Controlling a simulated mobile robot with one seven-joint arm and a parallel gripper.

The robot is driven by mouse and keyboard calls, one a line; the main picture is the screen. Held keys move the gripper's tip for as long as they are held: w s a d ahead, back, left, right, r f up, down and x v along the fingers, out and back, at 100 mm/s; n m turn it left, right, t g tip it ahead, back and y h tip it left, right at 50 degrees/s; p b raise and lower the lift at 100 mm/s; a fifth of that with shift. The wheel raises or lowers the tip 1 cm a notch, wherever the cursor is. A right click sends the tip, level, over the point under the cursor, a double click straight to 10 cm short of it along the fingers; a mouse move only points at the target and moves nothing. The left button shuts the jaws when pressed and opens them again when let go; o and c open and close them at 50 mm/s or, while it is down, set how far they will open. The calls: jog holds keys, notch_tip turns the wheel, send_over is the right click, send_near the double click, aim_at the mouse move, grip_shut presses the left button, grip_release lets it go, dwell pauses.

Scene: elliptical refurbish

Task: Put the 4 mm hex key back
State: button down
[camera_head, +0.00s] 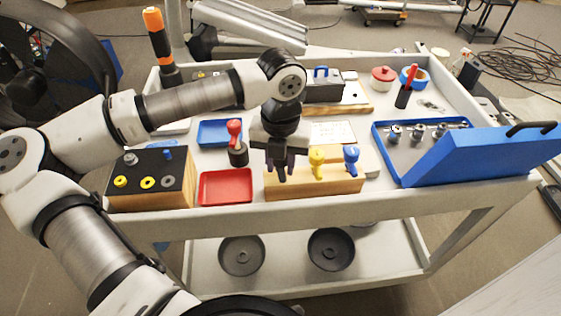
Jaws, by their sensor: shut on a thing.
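My gripper (281,172) is over the left part of a wooden block (315,187) at the front of the cart, fingers pointing down. It is shut on what appears to be a hex key; only a little dark purple shows between and beside the fingers. The size marking cannot be read. In the same block, a yellow-handled key (317,162) and a blue-handled key (351,160) stand upright to the right of my gripper. Whether the held key touches the block or sits in a hole cannot be told, as the fingers hide it.
A red tray (226,200) and a black-topped box (120,163) with rings lie left of the block. A red-handled tool in a dark holder (238,155) stands close left of my gripper. A blue case (480,158) is open at right. A grey box (322,90) stands behind.

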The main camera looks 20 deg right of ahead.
jog(key=c, duration=1)
grip_release()
jog(key=shift+c, duration=0.2)
notch_tip(320, 180, up, 14)
jog(key=b, duration=0.1)
jog(key=shift+f, duration=0.15)
